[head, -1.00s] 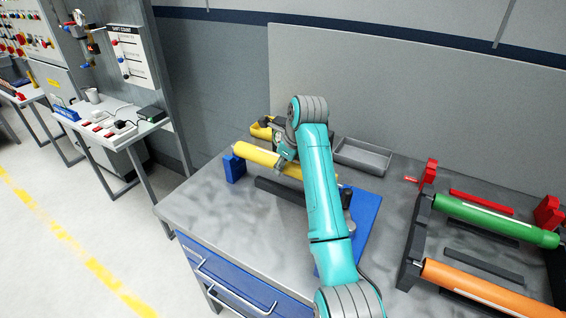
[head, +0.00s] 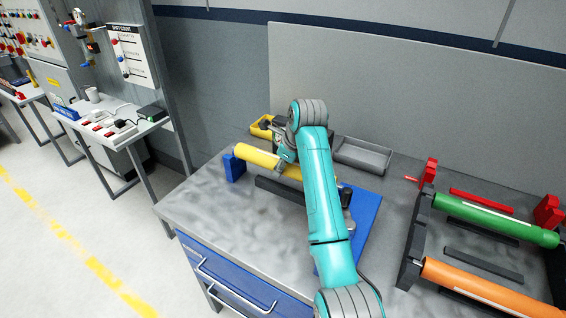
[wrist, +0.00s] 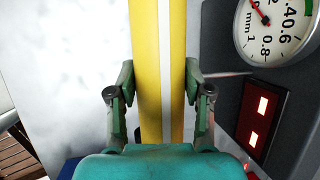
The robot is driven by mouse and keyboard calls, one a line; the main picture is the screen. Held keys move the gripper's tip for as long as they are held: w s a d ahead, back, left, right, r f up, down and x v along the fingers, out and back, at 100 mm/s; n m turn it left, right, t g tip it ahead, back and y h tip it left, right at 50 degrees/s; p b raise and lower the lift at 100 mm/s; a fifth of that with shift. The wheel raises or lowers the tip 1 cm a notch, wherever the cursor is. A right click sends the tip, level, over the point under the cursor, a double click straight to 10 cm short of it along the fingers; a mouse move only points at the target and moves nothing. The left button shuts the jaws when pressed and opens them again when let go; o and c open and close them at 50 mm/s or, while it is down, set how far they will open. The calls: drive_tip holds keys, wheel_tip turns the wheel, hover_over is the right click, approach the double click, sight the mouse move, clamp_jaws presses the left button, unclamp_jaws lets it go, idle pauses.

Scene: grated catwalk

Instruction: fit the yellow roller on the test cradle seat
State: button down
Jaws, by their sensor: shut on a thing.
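The yellow roller (head: 258,157) lies lengthwise above the back left of the bench, and its right part is hidden behind my arm. In the wrist view the yellow roller (wrist: 147,40) with its white stripe runs between my fingers. My gripper (head: 284,158) is shut on it, with one finger on each side. The test cradle has a blue post (head: 234,168) at the roller's left end and a blue base plate (head: 369,206) at right. The roller's left end is close to the blue post's top; I cannot tell whether it touches. The right seat is hidden.
A dial gauge (wrist: 270,25) and a red-lit panel (wrist: 256,116) stand right of the roller. A dark bar (head: 278,191) lies in front. A grey tray (head: 362,155) and yellow bin (head: 261,126) sit behind. Green (head: 490,218) and orange (head: 478,284) rollers lie at right. The front-left bench is clear.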

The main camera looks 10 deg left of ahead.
drive_tip(key=shift+f, duration=1.65)
unclamp_jaws()
drive_tip(key=shift+f, duration=0.1)
drive_tip(key=shift+r, duration=4.05)
